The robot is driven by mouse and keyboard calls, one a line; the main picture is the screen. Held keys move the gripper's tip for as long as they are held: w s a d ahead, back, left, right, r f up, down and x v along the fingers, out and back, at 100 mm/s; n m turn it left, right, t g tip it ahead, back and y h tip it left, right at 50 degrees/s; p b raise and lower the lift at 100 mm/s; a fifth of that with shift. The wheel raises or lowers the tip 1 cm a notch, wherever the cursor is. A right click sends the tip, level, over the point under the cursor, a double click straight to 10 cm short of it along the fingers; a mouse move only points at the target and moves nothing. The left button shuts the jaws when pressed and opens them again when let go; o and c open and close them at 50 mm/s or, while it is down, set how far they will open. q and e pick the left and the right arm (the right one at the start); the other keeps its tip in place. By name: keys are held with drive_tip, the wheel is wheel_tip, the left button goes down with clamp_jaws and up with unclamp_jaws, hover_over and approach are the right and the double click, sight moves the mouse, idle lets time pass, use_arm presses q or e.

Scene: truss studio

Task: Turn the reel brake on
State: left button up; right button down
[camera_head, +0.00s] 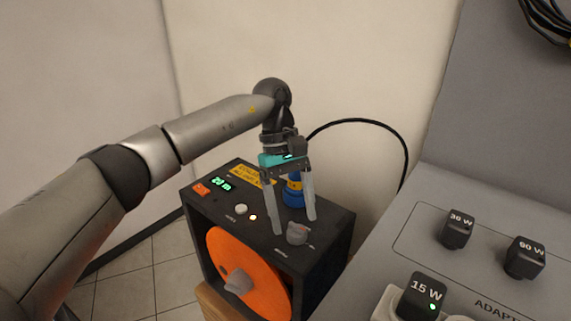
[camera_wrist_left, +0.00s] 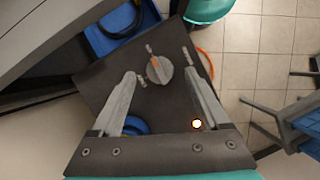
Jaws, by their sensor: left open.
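A black box on the left carries an orange reel (camera_head: 248,272) on its front. On its top is a small grey rotary knob (camera_head: 297,233) with a small label beside it that I cannot read. In the left wrist view the knob (camera_wrist_left: 159,70) is round with a raised grip bar and an orange pointer line, and pale marks lie around it. My left gripper (camera_head: 295,224) is open and points down over the box top. Its fingertips (camera_wrist_left: 159,66) lie on either side of the knob in the picture; whether they touch it is unclear. My right gripper is not seen.
The box top also has an orange switch (camera_head: 201,189), a green display (camera_head: 221,184), a white button (camera_head: 241,209), a small lit lamp (camera_head: 253,217) and a blue connector (camera_head: 293,193) with a black cable (camera_head: 375,122). A grey panel with adapters, including a 30 W one (camera_head: 458,228), stands at right.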

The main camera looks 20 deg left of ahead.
use_arm(q)
drive_tip(key=p+v, duration=0.3)
drive_tip(key=v, duration=1)
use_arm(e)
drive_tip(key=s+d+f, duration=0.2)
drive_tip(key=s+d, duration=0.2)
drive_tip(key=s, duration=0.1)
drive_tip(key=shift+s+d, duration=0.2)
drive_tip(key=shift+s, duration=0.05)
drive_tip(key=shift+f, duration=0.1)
